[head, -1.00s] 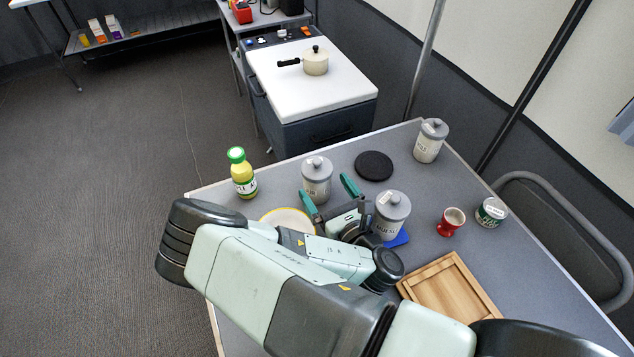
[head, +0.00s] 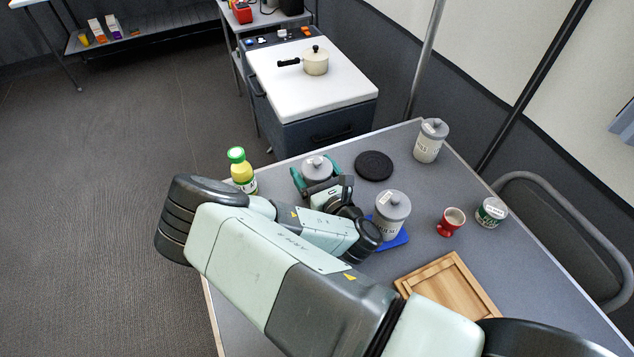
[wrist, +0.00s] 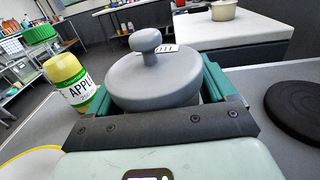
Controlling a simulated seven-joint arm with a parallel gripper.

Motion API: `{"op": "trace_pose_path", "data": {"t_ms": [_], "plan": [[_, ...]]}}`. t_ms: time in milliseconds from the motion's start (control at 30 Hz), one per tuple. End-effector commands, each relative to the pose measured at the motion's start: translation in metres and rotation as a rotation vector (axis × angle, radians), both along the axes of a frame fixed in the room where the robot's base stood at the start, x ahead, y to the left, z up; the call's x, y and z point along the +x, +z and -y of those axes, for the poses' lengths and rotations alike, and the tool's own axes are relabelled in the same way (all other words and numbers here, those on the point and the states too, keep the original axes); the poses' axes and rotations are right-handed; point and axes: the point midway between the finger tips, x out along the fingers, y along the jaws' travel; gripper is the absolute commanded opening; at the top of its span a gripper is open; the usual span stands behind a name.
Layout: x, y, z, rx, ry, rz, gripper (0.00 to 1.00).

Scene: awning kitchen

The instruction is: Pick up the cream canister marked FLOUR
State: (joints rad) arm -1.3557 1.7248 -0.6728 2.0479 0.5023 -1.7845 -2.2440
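A grey-lidded cream canister (head: 317,168) stands upright near the table's far left edge. My gripper (head: 314,172) is around it, with one green finger on each side. In the wrist view its round grey lid (wrist: 152,80) and knob fill the space between the fingers; its body is mostly hidden. The fingers are spread, and I cannot tell whether they touch it. A second such canister (head: 391,216) stands on a blue mat (head: 397,240) right of my gripper. A third (head: 431,141) stands at the far right corner. I cannot read which one says FLOUR.
A yellow bottle with a green cap (head: 241,172) stands close left of my gripper. A black round disc (head: 374,165) lies to its right. A red cup (head: 451,222), a green tin (head: 491,212) and a wooden tray (head: 450,288) are farther right. A pot (head: 315,61) sits on the white-topped unit behind.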

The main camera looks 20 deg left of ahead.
Motion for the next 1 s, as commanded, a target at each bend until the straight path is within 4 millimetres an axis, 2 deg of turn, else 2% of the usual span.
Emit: {"op": "trace_pose_path", "data": {"t_ms": [33, 267, 567, 1000], "plan": [[0.000, 0.000, 0.000, 0.000, 0.000, 0.000, 0.76], [0.000, 0.000, 0.000, 0.000, 0.000, 0.000, 0.40], [0.000, 0.007, 0.000, 0.001, 0.000, 0.002, 0.40], [0.000, 0.087, -0.001, 0.002, 0.000, 0.002, 0.40]]}}
